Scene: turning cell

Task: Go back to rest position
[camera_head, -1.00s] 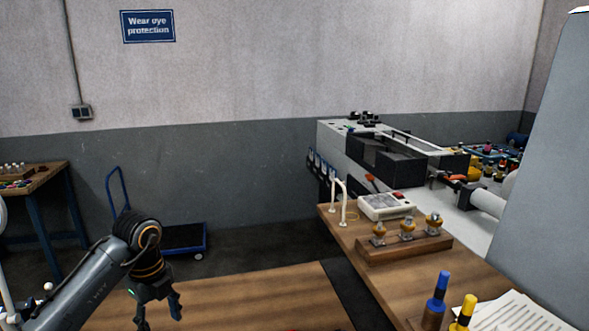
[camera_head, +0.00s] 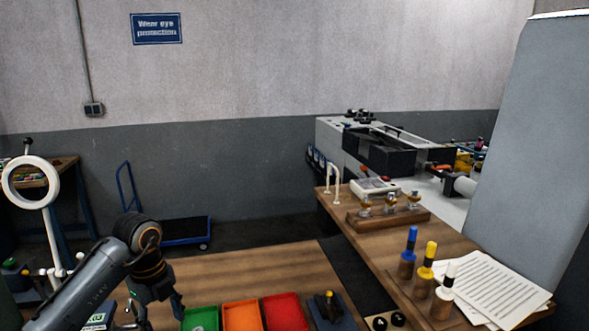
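My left arm comes in from the lower left. Its gripper (camera_head: 158,311) points down over the left part of the near wooden table, left of the green tray. Its two dark fingers are spread apart with nothing visible between them, so it is open. My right gripper is not in view.
A green tray (camera_head: 200,317), an orange tray (camera_head: 242,316) and a red tray (camera_head: 284,312) line the table's front. A ring lamp (camera_head: 51,198) stands left of my arm. Blue, yellow and white-topped gauges (camera_head: 408,253) stand on the right bench, beside papers (camera_head: 490,290).

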